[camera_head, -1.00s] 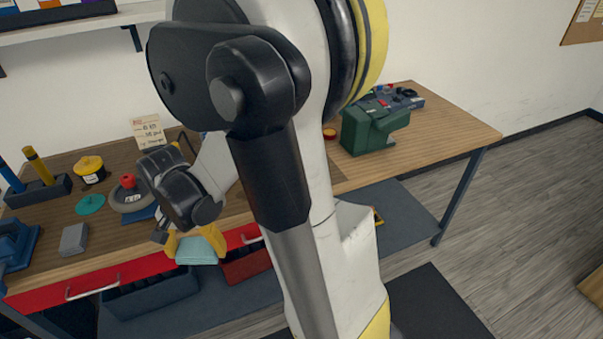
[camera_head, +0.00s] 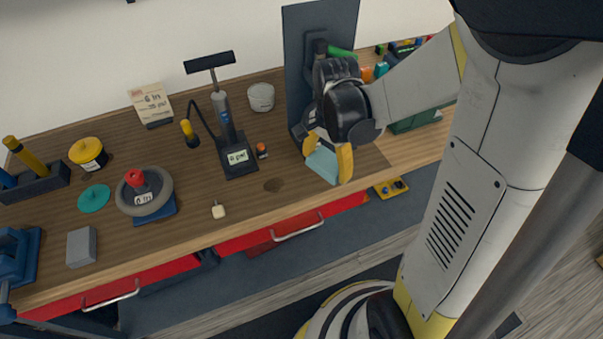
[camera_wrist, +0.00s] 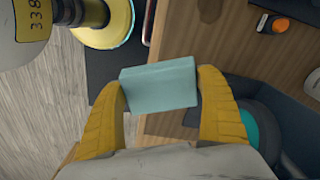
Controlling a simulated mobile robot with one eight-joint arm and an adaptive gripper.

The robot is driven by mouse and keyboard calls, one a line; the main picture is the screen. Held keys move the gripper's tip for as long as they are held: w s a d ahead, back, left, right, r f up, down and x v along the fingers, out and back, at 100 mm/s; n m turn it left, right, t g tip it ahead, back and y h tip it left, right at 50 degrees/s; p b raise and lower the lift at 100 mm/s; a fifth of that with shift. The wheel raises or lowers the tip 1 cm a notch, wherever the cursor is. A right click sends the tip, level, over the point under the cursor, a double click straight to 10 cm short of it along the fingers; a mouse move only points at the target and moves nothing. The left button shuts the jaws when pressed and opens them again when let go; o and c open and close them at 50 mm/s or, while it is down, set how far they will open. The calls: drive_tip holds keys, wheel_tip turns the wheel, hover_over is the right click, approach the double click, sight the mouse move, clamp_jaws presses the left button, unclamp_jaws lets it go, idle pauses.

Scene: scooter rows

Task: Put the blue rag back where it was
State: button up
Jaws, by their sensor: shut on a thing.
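My gripper (camera_head: 328,158) has yellow fingers shut on the blue rag (camera_head: 321,166), a pale blue-green, block-like folded piece. In the wrist view the rag (camera_wrist: 160,84) is pinched between the two fingers (camera_wrist: 162,95). In the head view it is over the right part of the wooden bench (camera_head: 250,210), in front of a dark upright panel (camera_head: 303,45). The wrist view shows the bench edge running beneath or close by it. I cannot tell its exact height above the bench.
A pump with a gauge box (camera_head: 238,162) stands left of my gripper, beside a small orange-topped bottle (camera_head: 262,151). The front middle is mostly clear.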

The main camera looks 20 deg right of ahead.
drive_tip(key=b, duration=0.3)
hover_over(292, 183)
wheel_tip(292, 183, down, 6)
drive_tip(key=shift+r, duration=0.15)
drive_tip(key=shift+f+b, duration=0.55)
drive_tip(key=shift+f, duration=1.35)
drive_tip(key=shift+f, duration=0.25)
drive_tip(key=o, duration=1)
drive_tip(key=shift+o, duration=0.2)
drive_tip(key=shift+r, duration=0.1)
drive_tip(key=shift+r, duration=0.1)
